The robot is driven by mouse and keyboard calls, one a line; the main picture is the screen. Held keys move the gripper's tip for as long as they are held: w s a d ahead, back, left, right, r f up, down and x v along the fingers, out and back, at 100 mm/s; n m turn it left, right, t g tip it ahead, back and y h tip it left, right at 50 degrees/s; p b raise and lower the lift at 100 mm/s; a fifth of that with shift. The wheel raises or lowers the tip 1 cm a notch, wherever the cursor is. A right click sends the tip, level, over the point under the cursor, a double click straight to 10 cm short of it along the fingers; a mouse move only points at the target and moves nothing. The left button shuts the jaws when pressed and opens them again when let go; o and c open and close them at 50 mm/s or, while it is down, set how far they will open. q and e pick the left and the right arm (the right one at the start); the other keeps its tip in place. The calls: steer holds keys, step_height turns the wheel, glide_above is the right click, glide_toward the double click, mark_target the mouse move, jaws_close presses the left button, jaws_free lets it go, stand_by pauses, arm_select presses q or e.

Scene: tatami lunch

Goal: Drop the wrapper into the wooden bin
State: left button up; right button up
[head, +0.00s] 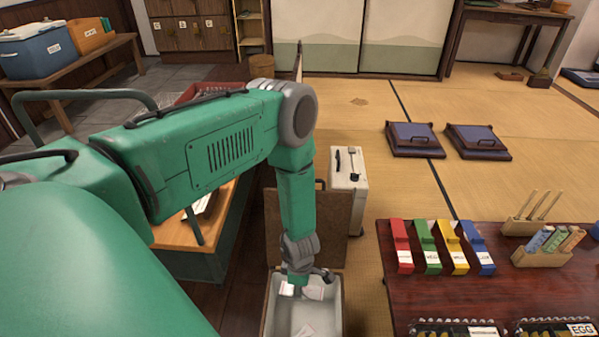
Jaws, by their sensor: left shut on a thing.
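The wooden bin (335,318) is at the bottom centre, with its brown lid (335,235) standing open behind it and a pale inside. My left gripper (300,285) points down over the bin's opening, at its far end. It is shut on a small white wrapper (287,290), which shows at the fingertips and is partly hidden by them. Another white scrap (315,292) shows beside the fingers; I cannot tell whether it is part of the wrapper. A further pale scrap (304,330) lies inside the bin. My right gripper is not in view.
A white case (348,195) stands behind the bin. A dark red table (440,290) at the right carries red, green, yellow and blue boxes (454,248). An orange-brown wooden bench (175,235) is left of the bin. Tatami floor (360,120) lies open beyond.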

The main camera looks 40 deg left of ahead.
arm_select(q)
step_height(320, 180, down, 6)
steer(key=b, duration=0.4)
steer(key=shift+a+f+b, duration=0.15)
steer(key=shift+b, duration=0.25)
steer(key=o, duration=0.7)
steer(key=shift+a, duration=0.1)
steer(key=shift+o, duration=0.2)
step_height(320, 180, up, 12)
steer(key=shift+f, duration=0.1)
